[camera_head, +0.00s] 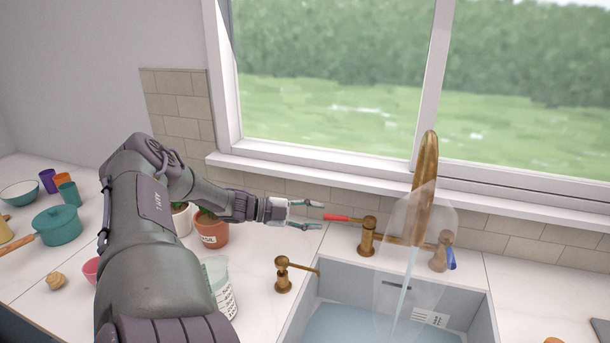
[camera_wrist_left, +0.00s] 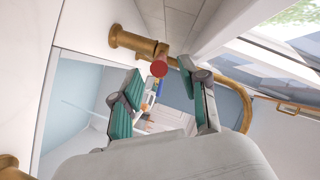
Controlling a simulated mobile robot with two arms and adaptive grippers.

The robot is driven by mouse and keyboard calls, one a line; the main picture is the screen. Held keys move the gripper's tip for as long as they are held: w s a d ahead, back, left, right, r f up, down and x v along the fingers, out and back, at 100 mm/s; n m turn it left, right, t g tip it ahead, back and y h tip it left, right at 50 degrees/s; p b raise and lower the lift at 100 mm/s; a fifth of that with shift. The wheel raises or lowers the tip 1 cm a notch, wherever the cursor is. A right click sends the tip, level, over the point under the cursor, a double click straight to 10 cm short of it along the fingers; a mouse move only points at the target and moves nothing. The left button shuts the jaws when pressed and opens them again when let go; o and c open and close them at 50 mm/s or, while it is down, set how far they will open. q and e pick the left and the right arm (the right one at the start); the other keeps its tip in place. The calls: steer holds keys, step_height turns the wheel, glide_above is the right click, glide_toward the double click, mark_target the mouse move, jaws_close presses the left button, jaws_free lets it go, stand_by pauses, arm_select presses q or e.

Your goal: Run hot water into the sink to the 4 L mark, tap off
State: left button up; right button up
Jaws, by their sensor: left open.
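The brass tap has a tall spout (camera_head: 424,190) with a stream of water (camera_head: 402,295) falling into the grey sink (camera_head: 345,277). Water (camera_head: 345,325) covers the visible sink floor. A white marked label (camera_head: 430,318) is on the inner back wall; its marks are too small to read. The red lever (camera_head: 337,217) points left from the brass left valve (camera_head: 367,236). The blue lever (camera_head: 451,258) is at the right valve. My left gripper (camera_head: 320,215) is open, just left of the red lever's tip. In the left wrist view, the red end (camera_wrist_left: 159,69) shows between the fingers. My right gripper is out of view.
A brass dispenser (camera_head: 283,275) stands left of the sink. A clear measuring jug (camera_head: 222,290) and a terracotta pot (camera_head: 212,231) stand near my left arm. A teal pot (camera_head: 57,226) is far left. A pale translucent patch surrounds the spout.

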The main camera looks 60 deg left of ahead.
arm_select(q)
steer(key=shift+v, duration=1.2)
stand_by(6.8)
